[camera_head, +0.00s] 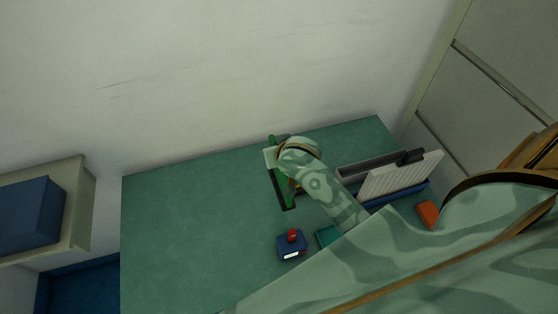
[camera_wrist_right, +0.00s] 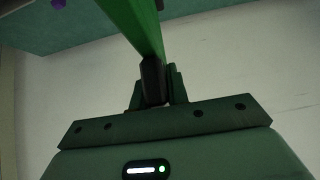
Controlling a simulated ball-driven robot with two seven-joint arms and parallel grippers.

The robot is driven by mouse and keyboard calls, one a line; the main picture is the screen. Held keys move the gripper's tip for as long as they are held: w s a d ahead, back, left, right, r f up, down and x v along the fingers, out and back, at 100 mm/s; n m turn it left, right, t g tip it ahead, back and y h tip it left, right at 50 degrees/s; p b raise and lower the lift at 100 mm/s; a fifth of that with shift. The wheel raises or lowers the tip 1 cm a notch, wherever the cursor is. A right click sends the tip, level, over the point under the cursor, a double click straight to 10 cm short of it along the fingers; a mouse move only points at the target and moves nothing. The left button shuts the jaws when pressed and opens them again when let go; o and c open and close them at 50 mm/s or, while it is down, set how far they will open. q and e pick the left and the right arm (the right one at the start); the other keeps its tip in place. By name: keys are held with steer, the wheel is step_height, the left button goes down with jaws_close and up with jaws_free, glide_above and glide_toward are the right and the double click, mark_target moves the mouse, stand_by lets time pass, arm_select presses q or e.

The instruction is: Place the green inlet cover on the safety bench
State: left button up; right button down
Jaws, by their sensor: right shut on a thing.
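The green inlet cover (camera_head: 281,180) shows in the head view as a narrow green piece with a dark edge, partly hidden behind my right wrist. It is over the far middle part of the teal-topped bench (camera_head: 190,220). I cannot tell whether it touches the top. In the right wrist view the cover (camera_wrist_right: 138,24) is a long green bar running up from the fingers. My right gripper (camera_wrist_right: 153,84) is shut on its near end. My left gripper is not in view.
A blue box with a red knob (camera_head: 291,245) stands near the bench's front middle. A grey case with a white ribbed panel (camera_head: 400,177) and an orange block (camera_head: 427,214) are at the right. The bench's left half is clear. A blue bin (camera_head: 28,215) is beyond its left edge.

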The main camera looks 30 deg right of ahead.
step_height(320, 180, down, 10)
steer(key=b, duration=0.2)
steer(key=shift+f+b, duration=0.15)
steer(key=shift+b, duration=0.25)
steer(key=c, duration=1.4)
jaws_free()
steer(key=shift+o, duration=0.2)
steer(key=shift+s, duration=0.1)
steer(key=p+v, duration=0.3)
steer(key=v, duration=0.9)
